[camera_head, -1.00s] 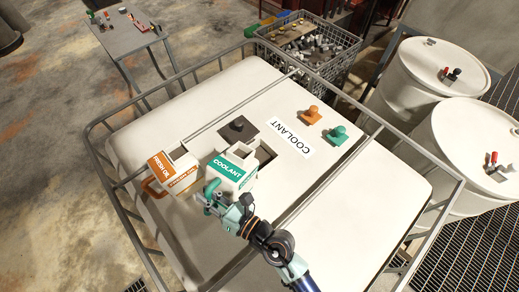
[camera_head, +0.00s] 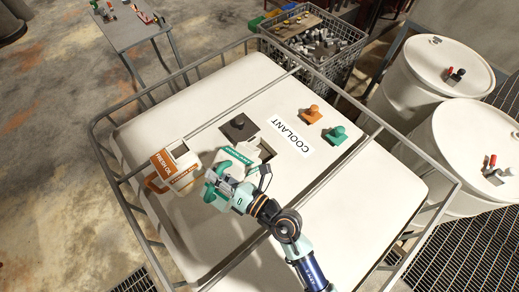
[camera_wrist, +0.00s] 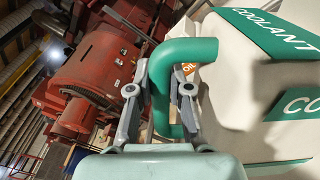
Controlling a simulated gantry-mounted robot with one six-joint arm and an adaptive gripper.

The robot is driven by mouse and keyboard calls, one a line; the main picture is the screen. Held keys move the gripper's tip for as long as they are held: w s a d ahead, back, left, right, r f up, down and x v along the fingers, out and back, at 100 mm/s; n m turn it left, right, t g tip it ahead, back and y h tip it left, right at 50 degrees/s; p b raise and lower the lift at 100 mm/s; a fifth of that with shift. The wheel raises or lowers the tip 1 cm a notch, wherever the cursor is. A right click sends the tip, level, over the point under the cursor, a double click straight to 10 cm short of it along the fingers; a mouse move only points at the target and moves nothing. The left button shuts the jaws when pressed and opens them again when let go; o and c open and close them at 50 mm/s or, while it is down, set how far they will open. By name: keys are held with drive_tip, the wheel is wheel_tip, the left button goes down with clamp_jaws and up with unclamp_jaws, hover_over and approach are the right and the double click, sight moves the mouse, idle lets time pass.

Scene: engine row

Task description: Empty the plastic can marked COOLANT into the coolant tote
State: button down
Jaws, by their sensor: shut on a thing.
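The COOLANT can (camera_head: 245,151) is white with a green label and a green handle. My gripper (camera_head: 221,183) is shut on that handle. In the wrist view my gripper's fingers (camera_wrist: 161,95) lie on both sides of the green handle, and the can (camera_wrist: 240,85) fills the right side. The can is tilted, its top toward the tote's opening (camera_head: 267,149). I cannot see any liquid, and the can and gripper hide part of the opening. The coolant tote (camera_head: 340,195) is a big white tank with a COOLANT label (camera_head: 291,137) on top.
A FRESH OIL can (camera_head: 176,167) with an orange handle stands on the tote, left of the COOLANT can. A dark lid (camera_head: 239,127), an orange cap (camera_head: 312,113) and a green cap (camera_head: 337,134) lie on top. A metal cage (camera_head: 420,150) surrounds the tote.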

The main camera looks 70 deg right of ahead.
sight(228, 164)
drive_tip(key=shift+d+r+m, duration=0.35)
drive_tip(key=shift+r+m, duration=0.05)
drive_tip(key=shift+r, duration=0.05)
drive_tip(key=shift+s+d+f+m+b, duration=0.1)
drive_tip(key=shift+d+f+m+b, duration=0.15)
drive_tip(key=shift+d+m, duration=0.2)
drive_tip(key=shift+s+d+f+m+b, duration=0.1)
drive_tip(key=shift+d+m+b, duration=0.1)
drive_tip(key=shift+d+m, duration=0.25)
drive_tip(key=shift+s+d+r+m, duration=0.1)
drive_tip(key=shift+d+r+m, duration=0.05)
drive_tip(key=shift+d+m, duration=0.35)
drive_tip(key=shift+s+d+r+m, duration=0.1)
drive_tip(key=shift+d+r+m, duration=0.05)
drive_tip(key=shift+d+m, duration=0.3)
idle(0.5)
